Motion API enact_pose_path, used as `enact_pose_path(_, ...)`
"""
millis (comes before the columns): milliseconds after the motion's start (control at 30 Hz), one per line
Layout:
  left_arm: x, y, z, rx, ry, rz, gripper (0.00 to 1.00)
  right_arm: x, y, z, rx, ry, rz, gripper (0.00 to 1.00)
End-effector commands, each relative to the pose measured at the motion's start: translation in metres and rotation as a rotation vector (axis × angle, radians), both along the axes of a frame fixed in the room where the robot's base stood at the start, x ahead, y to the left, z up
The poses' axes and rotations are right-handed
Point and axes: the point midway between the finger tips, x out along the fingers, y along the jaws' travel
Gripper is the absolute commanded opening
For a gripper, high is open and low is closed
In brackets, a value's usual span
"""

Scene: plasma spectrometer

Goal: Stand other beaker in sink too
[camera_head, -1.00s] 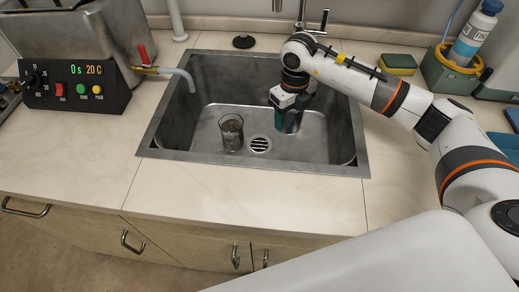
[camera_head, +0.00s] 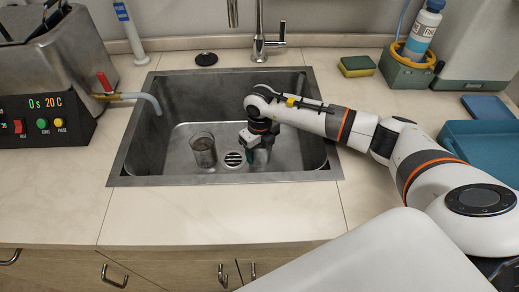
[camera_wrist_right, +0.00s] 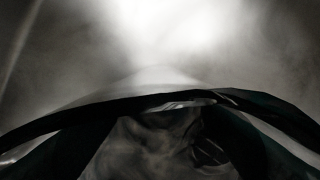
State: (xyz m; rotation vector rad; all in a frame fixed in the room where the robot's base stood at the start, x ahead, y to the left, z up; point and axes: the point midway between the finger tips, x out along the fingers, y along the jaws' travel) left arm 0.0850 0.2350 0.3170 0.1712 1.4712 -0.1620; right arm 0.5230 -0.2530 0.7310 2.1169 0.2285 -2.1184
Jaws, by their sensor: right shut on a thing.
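One glass beaker (camera_head: 203,151) stands upright in the sink (camera_head: 220,178), left of the drain. My right gripper (camera_head: 259,156) reaches down into the sink, right of the drain, and is shut on the other beaker. That beaker is mostly hidden by the gripper in the head view; in the right wrist view its dim glass (camera_wrist_right: 150,145) shows between the dark fingers. I cannot tell for certain whether its base touches the sink floor. My left gripper is not in view.
The drain (camera_head: 233,159) lies between gripper and standing beaker. A faucet (camera_head: 262,42) stands behind the sink. A hose (camera_head: 140,97) from the bath at left hangs over its left rim. A sponge (camera_head: 357,67) and a green caddy (camera_head: 407,68) sit behind right. The front counter is clear.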

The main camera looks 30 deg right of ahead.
Motion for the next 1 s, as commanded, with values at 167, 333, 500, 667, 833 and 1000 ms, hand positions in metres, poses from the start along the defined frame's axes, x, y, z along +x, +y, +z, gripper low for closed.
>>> enact_pose_path(167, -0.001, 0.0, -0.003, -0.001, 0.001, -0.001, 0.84, 0.0, 0.0, -0.003, 0.0, 0.0, 0.0, 0.38)
enact_pose_path(333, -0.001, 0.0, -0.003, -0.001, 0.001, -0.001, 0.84, 0.0, 0.0, -0.003, 0.0, 0.001, 0.0, 0.83)
enact_pose_path(500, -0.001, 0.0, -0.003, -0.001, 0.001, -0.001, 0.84, 0.0, 0.0, -0.003, 0.0, 0.001, 0.0, 0.83)
enact_pose_path(667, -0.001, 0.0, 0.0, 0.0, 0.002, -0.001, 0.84, 0.0, 0.0, 0.0, 0.0, 0.0, 0.0, 0.83)
enact_pose_path(833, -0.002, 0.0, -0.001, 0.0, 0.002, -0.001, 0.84, 0.001, -0.001, 0.02, 0.001, -0.003, 0.0, 0.83)
enact_pose_path(1000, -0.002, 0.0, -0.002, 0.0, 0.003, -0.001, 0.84, 0.001, -0.001, 0.057, 0.0, -0.005, 0.001, 0.83)
